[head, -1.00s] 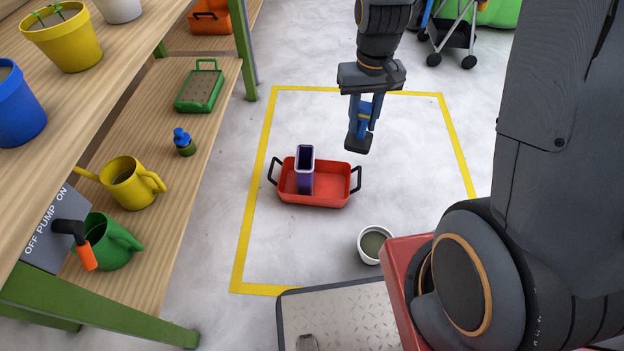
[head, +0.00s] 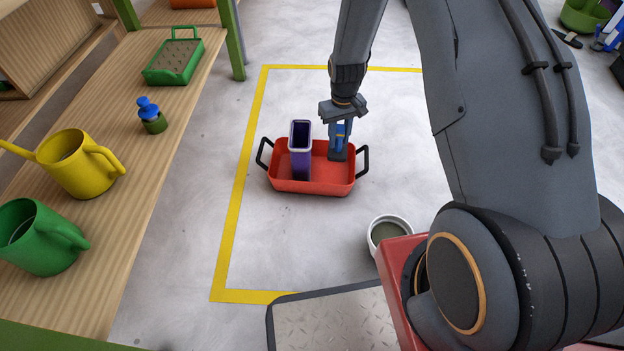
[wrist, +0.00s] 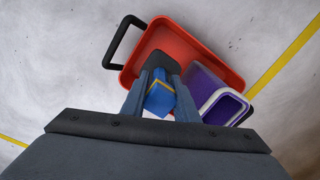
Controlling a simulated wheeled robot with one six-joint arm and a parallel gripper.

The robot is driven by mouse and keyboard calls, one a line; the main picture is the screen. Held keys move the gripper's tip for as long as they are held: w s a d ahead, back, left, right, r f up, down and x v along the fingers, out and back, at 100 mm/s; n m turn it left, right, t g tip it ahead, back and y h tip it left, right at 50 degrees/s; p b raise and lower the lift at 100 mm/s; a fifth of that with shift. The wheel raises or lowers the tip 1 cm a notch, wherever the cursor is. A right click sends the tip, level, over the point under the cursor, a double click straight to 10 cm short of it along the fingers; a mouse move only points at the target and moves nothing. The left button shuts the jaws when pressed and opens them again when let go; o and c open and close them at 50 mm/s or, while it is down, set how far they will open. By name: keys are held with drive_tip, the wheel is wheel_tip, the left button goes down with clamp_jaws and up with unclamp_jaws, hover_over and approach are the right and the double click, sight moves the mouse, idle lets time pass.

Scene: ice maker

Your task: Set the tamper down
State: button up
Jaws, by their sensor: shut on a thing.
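My gripper (head: 341,128) is shut on the blue handle of the tamper (head: 338,153), which has a dark flat foot. The tamper is upright, with its foot over the right part of the red tray (head: 310,187). I cannot tell whether the foot touches the tray floor. In the wrist view the tamper's blue handle (wrist: 158,100) sits between my fingers (wrist: 160,88), partly hidden by them. The red tray (wrist: 165,38) has black loop handles. A tall purple open container (head: 300,160) stands in it, left of the tamper in the head view.
A white pot (head: 388,230) with dark contents stands on the floor near the tray. A yellow line (head: 236,190) frames this floor area. A wooden shelf (head: 150,190) at left holds a yellow watering can (head: 78,165), a green one (head: 40,238) and a blue-capped bottle (head: 152,118).

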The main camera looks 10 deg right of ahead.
sight(338, 142)
drive_tip(key=f, duration=0.1)
drive_tip(key=w+f, duration=0.1)
drive_tip(key=f, duration=0.1)
drive_tip(key=shift+b, duration=0.4)
wheel_tip(338, 142, down, 10)
drive_tip(key=b, duration=0.5)
drive_tip(key=shift+f, duration=0.2)
drive_tip(key=o, duration=1.1)
